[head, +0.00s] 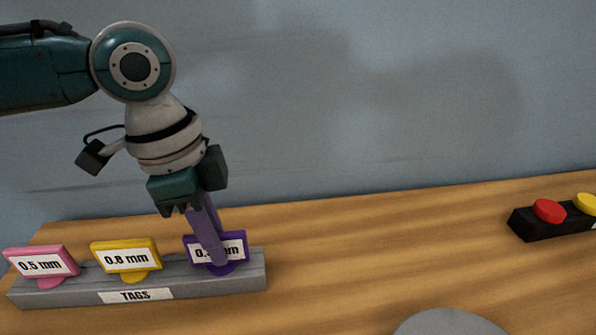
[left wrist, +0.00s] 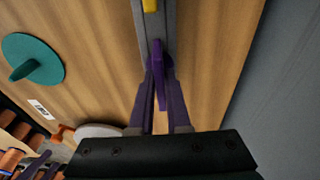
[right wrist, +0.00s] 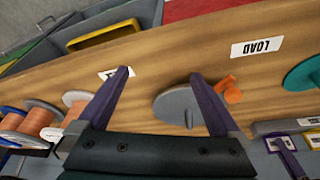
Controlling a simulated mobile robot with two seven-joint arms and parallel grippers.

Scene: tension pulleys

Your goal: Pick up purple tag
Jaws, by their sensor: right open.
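The purple tag (head: 234,250) stands upright in the right end of the grey tag rack (head: 70,297), its label partly hidden by a finger. My left gripper (head: 214,256) comes down over it from above, with fingers in front of and behind the tag. In the left wrist view the purple tag (left wrist: 158,62) shows edge-on between the fingertips of my left gripper (left wrist: 159,82), which look closed up on it. The tag still sits at the rack. My right gripper (right wrist: 153,80) is open and empty above the table, away from the tags.
A pink 0.5 mm tag (head: 42,262) and a yellow 0.8 mm tag (head: 127,256) stand left in the rack. A black box with red (head: 549,210) and yellow buttons is at the right. Grey (right wrist: 177,105) and teal (right wrist: 304,74) discs and spools (right wrist: 40,118) are elsewhere.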

